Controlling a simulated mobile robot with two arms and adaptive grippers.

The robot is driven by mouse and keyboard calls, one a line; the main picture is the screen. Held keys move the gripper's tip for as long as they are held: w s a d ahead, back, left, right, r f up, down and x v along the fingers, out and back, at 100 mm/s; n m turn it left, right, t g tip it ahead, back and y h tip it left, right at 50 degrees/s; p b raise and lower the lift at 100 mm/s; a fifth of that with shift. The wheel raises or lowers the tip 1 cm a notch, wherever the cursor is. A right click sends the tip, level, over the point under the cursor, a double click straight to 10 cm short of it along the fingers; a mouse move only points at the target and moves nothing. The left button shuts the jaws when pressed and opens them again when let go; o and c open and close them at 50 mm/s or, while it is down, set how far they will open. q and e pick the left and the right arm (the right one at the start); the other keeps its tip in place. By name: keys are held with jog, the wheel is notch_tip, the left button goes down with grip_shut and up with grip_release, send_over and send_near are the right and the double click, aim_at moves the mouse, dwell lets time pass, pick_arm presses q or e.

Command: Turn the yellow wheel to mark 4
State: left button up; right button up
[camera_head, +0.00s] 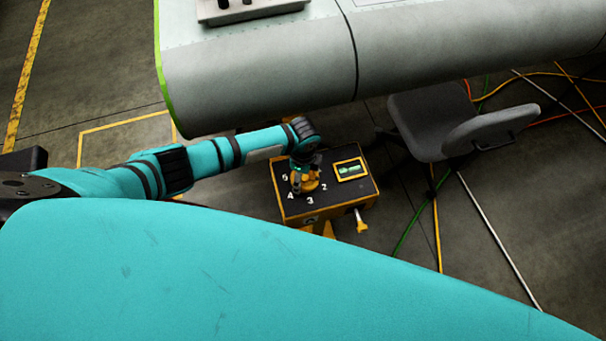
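The yellow wheel (310,184) sits on top of a dark control box (345,193) with yellow edges. White marks 5, 4, 3 and 2 run around the wheel's left and near sides. Mark 4 (290,196) is at its lower left. My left gripper (306,182) points down over the wheel, with its fingers at the wheel's sides. The gripper hides much of the wheel, so I cannot tell whether the fingers grip it or which mark it points to. My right gripper is not in view.
A small yellow-framed screen (351,169) with green on it is on the box's right side. A yellow-tipped handle (361,226) sticks out in front. A large grey wing (260,83) hangs behind. A grey chair (430,118) and floor cables (490,227) are to the right.

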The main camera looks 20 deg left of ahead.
pick_arm(q)
jog(key=m+b, duration=0.1)
jog(key=m, duration=0.5)
jog(key=shift+w, duration=0.2)
jog(key=m+b, duration=0.2)
jog(key=m, duration=0.4)
jog(key=shift+w+d+m, duration=0.1)
jog(key=shift+d+m, duration=0.05)
jog(key=shift+m, duration=0.25)
jog(key=m+b, duration=0.2)
jog(key=m, duration=0.4)
jog(key=shift+d+b, duration=0.2)
jog(key=shift+b, duration=0.1)
jog(key=m+b, duration=0.1)
jog(key=m, duration=0.4)
jog(key=shift+d+m+b, duration=0.1)
jog(key=shift+m+b, duration=0.25)
jog(key=shift+m, duration=0.05)
jog(key=o, duration=1.1)
